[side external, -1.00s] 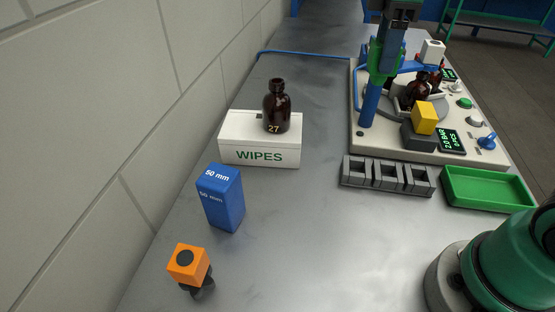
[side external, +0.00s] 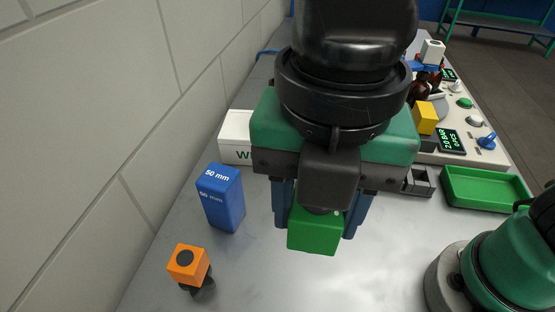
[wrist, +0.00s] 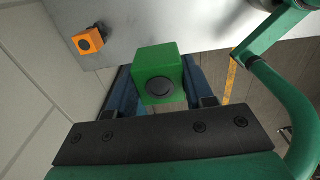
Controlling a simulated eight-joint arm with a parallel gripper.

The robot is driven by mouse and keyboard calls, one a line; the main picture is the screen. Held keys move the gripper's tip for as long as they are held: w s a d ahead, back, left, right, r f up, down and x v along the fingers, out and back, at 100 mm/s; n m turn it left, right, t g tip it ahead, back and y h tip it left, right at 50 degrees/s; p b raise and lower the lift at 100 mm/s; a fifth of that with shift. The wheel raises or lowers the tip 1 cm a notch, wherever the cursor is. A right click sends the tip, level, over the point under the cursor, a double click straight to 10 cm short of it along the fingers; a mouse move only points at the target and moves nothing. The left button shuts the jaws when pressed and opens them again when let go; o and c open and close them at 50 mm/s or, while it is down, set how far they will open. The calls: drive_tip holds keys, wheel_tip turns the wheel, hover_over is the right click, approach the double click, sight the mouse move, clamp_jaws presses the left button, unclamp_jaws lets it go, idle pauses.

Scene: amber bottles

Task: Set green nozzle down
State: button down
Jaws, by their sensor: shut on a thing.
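The green nozzle (side external: 314,234) is a green block, held between the blue fingers of my gripper (side external: 320,212). My gripper is shut on it. In the side view the nozzle hangs in front of the bench's middle; whether it touches the bench I cannot tell. In the wrist view the nozzle (wrist: 159,72) shows a round black face between the two fingers (wrist: 160,85). The orange nozzle (side external: 188,264) stands on the bench at the near left, apart from my gripper, and also shows in the wrist view (wrist: 88,41).
A blue 50 mm block (side external: 221,198) stands left of my gripper. The white wipes box (side external: 236,128) and grey slotted rack (side external: 420,182) are partly hidden behind it. A green tray (side external: 486,188) and the machine panel (side external: 478,146) are at right. The near middle of the bench is clear.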

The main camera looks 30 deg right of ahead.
wheel_tip(320, 180, down, 18)
drive_tip(key=shift+f, duration=0.2)
idle(0.4)
drive_tip(key=shift+c, duration=1.7)
unclamp_jaws()
drive_tip(key=shift+f, duration=0.1)
wheel_tip(320, 180, up, 12)
drive_tip(key=w+d+m+t, duration=0.3)
drive_tip(key=w+d+m, duration=0.2)
drive_tip(key=d+m, duration=0.5)
drive_tip(key=w+d+m+t, duration=0.4)
drive_tip(key=d+m, duration=0.7)
drive_tip(key=m, duration=0.6)
drive_tip(key=w+f, duration=0.1)
drive_tip(key=w, duration=0.1)
drive_tip(key=shift+w+d, duration=0.2)
drive_tip(key=shift+w, duration=0.1)
